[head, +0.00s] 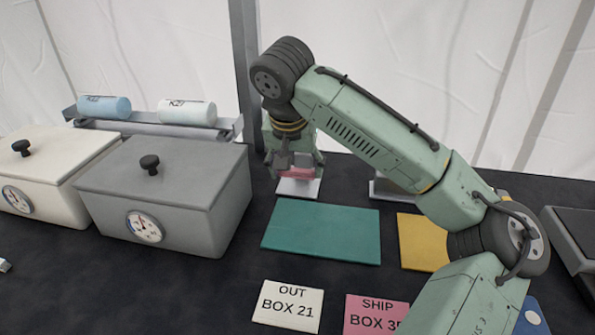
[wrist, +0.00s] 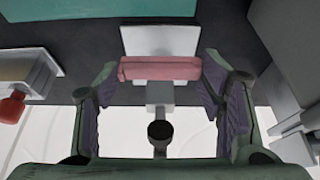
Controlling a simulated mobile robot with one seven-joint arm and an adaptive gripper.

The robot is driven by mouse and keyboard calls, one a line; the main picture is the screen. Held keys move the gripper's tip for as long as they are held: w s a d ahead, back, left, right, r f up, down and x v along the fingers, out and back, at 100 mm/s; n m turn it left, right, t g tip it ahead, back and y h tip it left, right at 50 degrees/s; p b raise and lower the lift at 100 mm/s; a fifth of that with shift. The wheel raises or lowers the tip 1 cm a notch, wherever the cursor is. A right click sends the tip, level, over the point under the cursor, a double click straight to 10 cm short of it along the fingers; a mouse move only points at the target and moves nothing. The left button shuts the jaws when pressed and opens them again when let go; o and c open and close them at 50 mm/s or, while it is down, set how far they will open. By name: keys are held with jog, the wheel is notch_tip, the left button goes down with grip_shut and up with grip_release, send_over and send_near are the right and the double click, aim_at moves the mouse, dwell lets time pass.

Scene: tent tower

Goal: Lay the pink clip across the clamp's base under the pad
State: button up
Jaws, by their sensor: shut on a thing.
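The pink clip (wrist: 160,68) is a short bar held crosswise between the fingertips of my gripper (wrist: 163,74). In the head view the clip (head: 296,172) shows just above the clamp's pale base plate (head: 298,187). My gripper (head: 292,158) points down there and is shut on the clip. In the wrist view the clip overlaps the near part of the base plate (wrist: 159,40). The clamp's grey block (wrist: 159,92) and dark round knob (wrist: 160,131) sit between my fingers. I cannot tell whether the clip touches the base; the pad's underside is hidden.
A grey lidded box (head: 165,190) with a dial stands left of the clamp. A teal mat (head: 320,230) and a yellow mat (head: 421,242) lie in front. A second grey metal stand (head: 388,190) is close on the right. Label cards (head: 288,305) lie nearer.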

aim_at(297, 170)
jog(key=p+x, duration=0.1)
jog(key=x, duration=0.2)
jog(key=shift+w+f, duration=0.1)
jog(key=shift+f, duration=0.3)
jog(key=shift+f, duration=0.2)
jog(key=o, duration=0.8)
jog(key=shift+o, duration=0.2)
jog(key=shift+r, duration=0.1)
jog(key=shift+r+p, duration=0.3)
jog(key=b+v, duration=0.1)
jog(key=v, duration=1)
jog(key=shift+s+r+b, duration=0.2)
jog(key=shift+r+b, duration=0.1)
jog(key=shift+b, duration=0.05)
